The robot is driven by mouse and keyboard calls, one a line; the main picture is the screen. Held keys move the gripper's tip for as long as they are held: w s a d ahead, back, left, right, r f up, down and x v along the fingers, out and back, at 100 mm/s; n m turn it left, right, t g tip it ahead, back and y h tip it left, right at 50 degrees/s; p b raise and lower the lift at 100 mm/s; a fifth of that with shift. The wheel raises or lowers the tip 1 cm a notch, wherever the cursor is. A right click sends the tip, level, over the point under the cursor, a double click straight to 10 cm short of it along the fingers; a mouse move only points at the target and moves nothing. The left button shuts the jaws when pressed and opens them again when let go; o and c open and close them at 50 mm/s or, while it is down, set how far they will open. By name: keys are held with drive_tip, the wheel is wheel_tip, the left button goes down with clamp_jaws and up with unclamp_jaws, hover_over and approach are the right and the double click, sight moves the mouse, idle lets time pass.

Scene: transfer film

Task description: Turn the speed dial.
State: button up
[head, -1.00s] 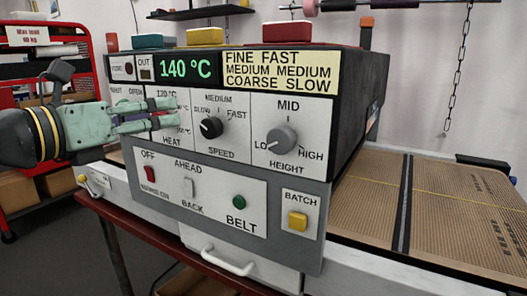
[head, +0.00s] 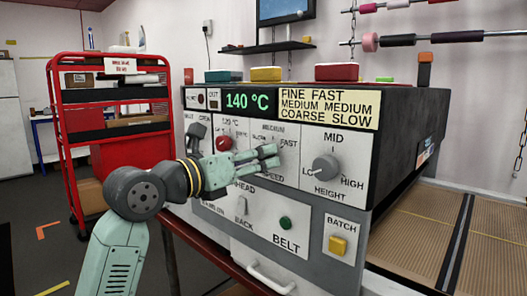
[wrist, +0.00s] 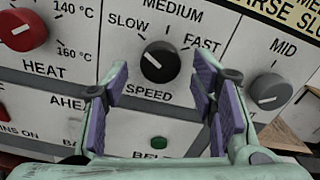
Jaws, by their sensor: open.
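The speed dial (wrist: 160,62) is a round black knob with a white line, on the machine's white front panel. Its line points up and left, towards SLOW. My gripper (wrist: 160,72) is open, with one purple-padded finger low on each side of the dial in the wrist view. The dial appears between the fingertips, apart from both; I cannot tell whether they reach around it.
The red heat knob (wrist: 22,30) is left of the dial, and the grey height knob (wrist: 268,92) is right. Below are the green belt button (head: 285,223) and yellow batch button (head: 338,245). A red shelf cart (head: 112,75) stands left of the machine.

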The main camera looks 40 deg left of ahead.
drive_tip(key=shift+w+d, duration=0.1)
drive_tip(key=shift+w, duration=1.15)
drive_tip(key=shift+c, duration=0.3)
drive_tip(key=c, duration=1.1)
